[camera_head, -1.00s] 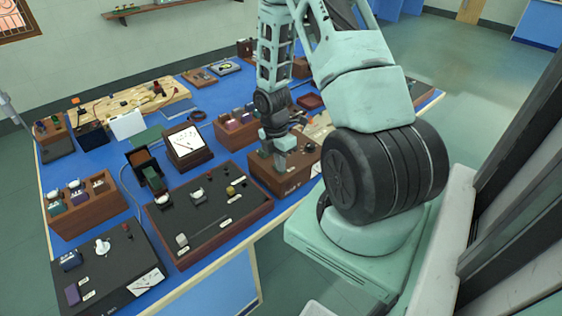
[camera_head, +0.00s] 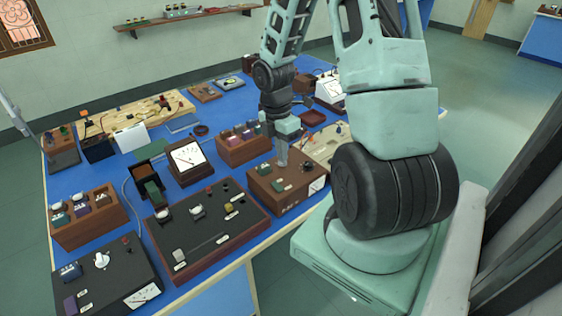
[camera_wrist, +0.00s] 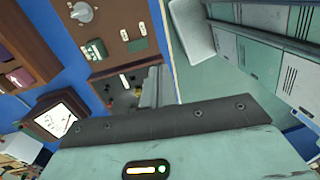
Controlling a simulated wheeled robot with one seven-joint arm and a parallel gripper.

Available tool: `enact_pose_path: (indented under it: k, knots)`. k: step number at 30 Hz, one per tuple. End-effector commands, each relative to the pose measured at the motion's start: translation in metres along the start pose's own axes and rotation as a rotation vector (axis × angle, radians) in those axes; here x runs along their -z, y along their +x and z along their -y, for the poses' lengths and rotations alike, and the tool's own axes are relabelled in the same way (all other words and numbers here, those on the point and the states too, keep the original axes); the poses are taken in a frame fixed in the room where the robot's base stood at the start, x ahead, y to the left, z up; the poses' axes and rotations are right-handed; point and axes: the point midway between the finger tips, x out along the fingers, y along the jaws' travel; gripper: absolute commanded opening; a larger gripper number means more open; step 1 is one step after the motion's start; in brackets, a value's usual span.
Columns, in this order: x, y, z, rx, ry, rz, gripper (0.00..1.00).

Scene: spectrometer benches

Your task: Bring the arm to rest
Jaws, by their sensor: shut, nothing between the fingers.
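My arm reaches up and over the blue-topped bench (camera_head: 222,175) and bends down at the wrist. My gripper (camera_head: 281,163) points down, shut and empty, over the back left part of a brown wooden control box (camera_head: 280,203). I cannot tell how much space is between the fingertips and the box top. In the wrist view, my pale green and dark gripper housing fills the lower part, and the fingertips cannot be made out.
Near the gripper are a brown rack with several blocks (camera_head: 235,153), a meter (camera_head: 187,158) and a dark panel box (camera_head: 208,228). A pale wooden board (camera_head: 318,147) lies to the right. A shelf (camera_head: 190,17) hangs on the wall. Open floor (camera_head: 480,85) lies right of the bench.

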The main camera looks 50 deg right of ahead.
Motion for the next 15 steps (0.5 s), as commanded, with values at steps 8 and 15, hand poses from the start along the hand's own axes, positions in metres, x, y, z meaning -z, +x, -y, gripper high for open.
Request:
enact_pose_path:
  k: [8, 15]
  knots:
    - [0.000, -0.008, 0.003, 0.001, 0.000, 0.000, 0.00]
    - [0.021, -0.013, 0.001, -0.009, 0.020, 0.007, 0.00]
